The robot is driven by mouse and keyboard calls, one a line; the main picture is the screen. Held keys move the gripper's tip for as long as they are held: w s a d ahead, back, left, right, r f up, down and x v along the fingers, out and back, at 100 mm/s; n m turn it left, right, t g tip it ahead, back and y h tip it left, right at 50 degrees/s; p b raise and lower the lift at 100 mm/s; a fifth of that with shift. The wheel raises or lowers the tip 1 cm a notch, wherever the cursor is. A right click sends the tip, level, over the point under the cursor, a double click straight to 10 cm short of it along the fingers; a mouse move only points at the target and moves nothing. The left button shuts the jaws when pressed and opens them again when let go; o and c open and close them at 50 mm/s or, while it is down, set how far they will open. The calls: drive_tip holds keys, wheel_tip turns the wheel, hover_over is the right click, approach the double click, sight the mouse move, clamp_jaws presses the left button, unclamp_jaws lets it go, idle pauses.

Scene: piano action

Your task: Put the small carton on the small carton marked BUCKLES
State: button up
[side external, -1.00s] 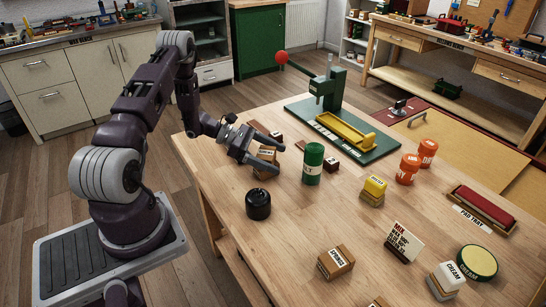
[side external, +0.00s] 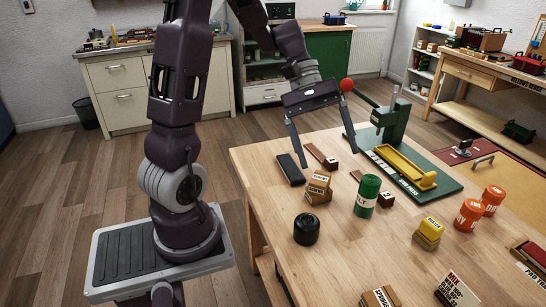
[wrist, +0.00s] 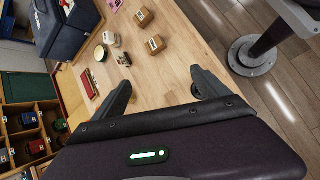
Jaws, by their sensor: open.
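Two small brown cartons stand stacked near the table's left edge in the side external view. The upper carton (side external: 319,180) rests on the lower carton (side external: 317,193), turned a little against it. Their pale labels are too small to read surely, so I cannot confirm BUCKLES. My gripper (side external: 328,158) is open and empty, raised above and behind the stack, its fingers spread wide and apart from the cartons. In the wrist view my open gripper (wrist: 163,90) has bare table between its fingers.
A black round pot (side external: 306,229) and a green canister (side external: 367,196) stand near the stack. A dark flat block (side external: 290,169) lies behind it. Another carton (side external: 380,298) is in front.

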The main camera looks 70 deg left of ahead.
drive_tip(key=s+d+r+m+t+y, duration=0.2)
drive_tip(key=s+d+r+m+y, duration=0.1)
drive_tip(key=s+m, duration=0.3)
drive_tip(key=s+d+r+m+t+y, duration=0.2)
drive_tip(key=s+m, duration=0.4)
drive_tip(key=s, duration=0.3)
drive_tip(key=shift+d+r+m+y, duration=0.4)
drive_tip(key=shift+d+r+y, duration=0.05)
drive_tip(key=shift+d+y, duration=0.6)
